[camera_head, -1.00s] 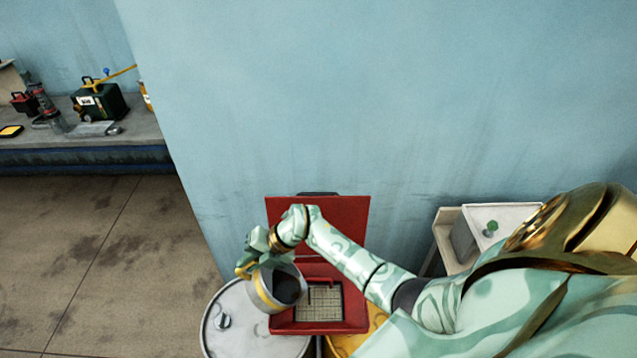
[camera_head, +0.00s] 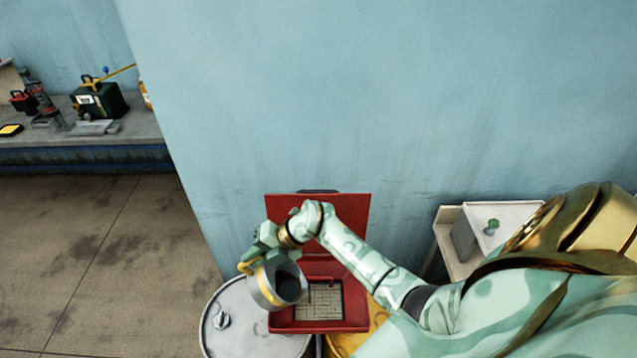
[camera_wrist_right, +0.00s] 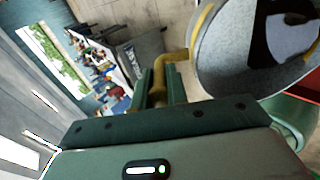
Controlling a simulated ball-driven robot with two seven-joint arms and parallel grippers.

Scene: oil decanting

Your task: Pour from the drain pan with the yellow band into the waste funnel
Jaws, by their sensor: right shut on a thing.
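The drain pan (camera_head: 263,289) is a grey metal vessel with a yellow band and yellow handle, and dark liquid shows inside. It is tilted, its mouth facing right, over the left part of the red waste funnel (camera_head: 340,326). The funnel's lid stands open and a grid shows inside it. A thin dark line shows below the pan's lip; I cannot tell if it is liquid. My right gripper (camera_head: 252,263) is shut on the pan's handle. In the right wrist view, the fingers (camera_wrist_right: 160,88) clasp the yellow handle beside the pan (camera_wrist_right: 235,65). My left gripper is out of view.
A grey drum (camera_head: 240,335) stands under the pan's left side, and a yellow drum (camera_head: 345,346) is under the funnel. A blue wall (camera_head: 400,100) rises behind. A pale stand (camera_head: 455,265) is at right. A workbench (camera_head: 140,128) with tools is at far left.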

